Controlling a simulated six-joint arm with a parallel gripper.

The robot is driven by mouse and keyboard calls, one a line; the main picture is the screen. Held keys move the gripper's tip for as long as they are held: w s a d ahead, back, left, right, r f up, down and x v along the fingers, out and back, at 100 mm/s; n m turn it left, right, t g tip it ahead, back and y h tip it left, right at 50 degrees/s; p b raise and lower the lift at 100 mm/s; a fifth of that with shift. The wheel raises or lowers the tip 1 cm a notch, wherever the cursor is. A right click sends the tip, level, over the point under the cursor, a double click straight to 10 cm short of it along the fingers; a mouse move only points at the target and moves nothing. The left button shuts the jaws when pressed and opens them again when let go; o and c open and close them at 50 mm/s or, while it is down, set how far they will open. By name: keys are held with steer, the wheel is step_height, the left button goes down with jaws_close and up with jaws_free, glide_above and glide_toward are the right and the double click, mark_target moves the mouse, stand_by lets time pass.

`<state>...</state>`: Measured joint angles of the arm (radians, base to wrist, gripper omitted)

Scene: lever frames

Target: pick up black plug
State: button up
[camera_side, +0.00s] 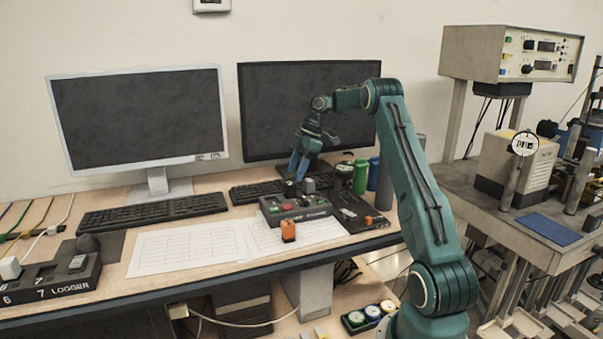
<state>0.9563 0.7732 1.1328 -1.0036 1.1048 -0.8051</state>
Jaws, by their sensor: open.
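My gripper (298,167) has blue fingers and points down over the back of the desk, behind the grey control box (297,208). It is open, and I see nothing held in it. A small dark plug-like piece (309,186) stands just below the fingers, at the back of the control box. I cannot tell whether it is the black plug or whether it touches the fingers.
Green bottles (361,177) and a black panel (357,213) are to the right. Two monitors (140,118) and keyboards (155,212) fill the back. The paper area is mostly clear.

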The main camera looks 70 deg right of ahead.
mark_target(291, 183)
steer(key=shift+f, duration=0.15)
steer(key=shift+x, duration=2.8)
steer(key=c, duration=1.1)
